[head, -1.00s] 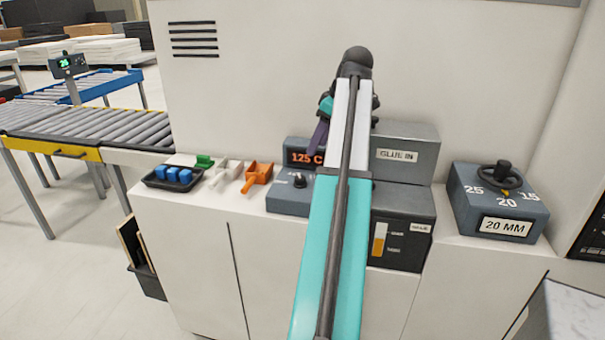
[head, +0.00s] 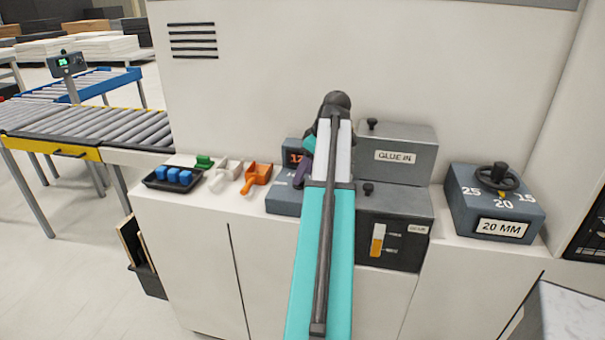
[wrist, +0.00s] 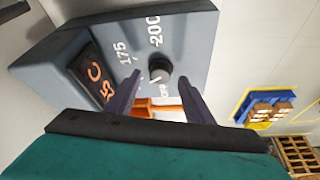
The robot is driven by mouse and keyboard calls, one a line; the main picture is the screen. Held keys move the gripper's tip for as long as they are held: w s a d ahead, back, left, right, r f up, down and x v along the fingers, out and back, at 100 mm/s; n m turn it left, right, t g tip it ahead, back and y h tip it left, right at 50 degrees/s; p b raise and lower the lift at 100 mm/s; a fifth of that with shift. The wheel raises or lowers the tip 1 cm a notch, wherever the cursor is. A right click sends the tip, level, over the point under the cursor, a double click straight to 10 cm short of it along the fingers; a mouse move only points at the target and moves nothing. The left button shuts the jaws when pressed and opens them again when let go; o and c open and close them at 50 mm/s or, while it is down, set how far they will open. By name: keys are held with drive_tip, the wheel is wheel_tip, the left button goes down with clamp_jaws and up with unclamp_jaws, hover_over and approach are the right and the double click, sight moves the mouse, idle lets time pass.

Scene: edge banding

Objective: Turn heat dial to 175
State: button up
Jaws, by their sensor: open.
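The heat dial (wrist: 159,72) is a dark round knob on a grey control box, seen in the wrist view. The printed marks 175 and 200 and a partly covered OFF lie around it. The box's display (wrist: 92,78) shows orange digits, partly cut off; in the head view the display (head: 294,158) is mostly hidden by my arm. My gripper (wrist: 158,82) is open, with its two dark fingers on either side of the dial. I cannot tell whether they touch it. In the head view the dial is hidden behind my arm.
A grey GLUE IN box (head: 396,157) stands right of my arm, with a glue level unit (head: 400,215) below it. A 20 MM dial box (head: 496,205) is further right.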

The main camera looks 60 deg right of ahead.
drive_tip(key=shift+x, duration=1)
drive_tip(key=c, duration=1)
drive_tip(key=shift+d, duration=0.1)
drive_tip(key=shift+c, duration=0.2)
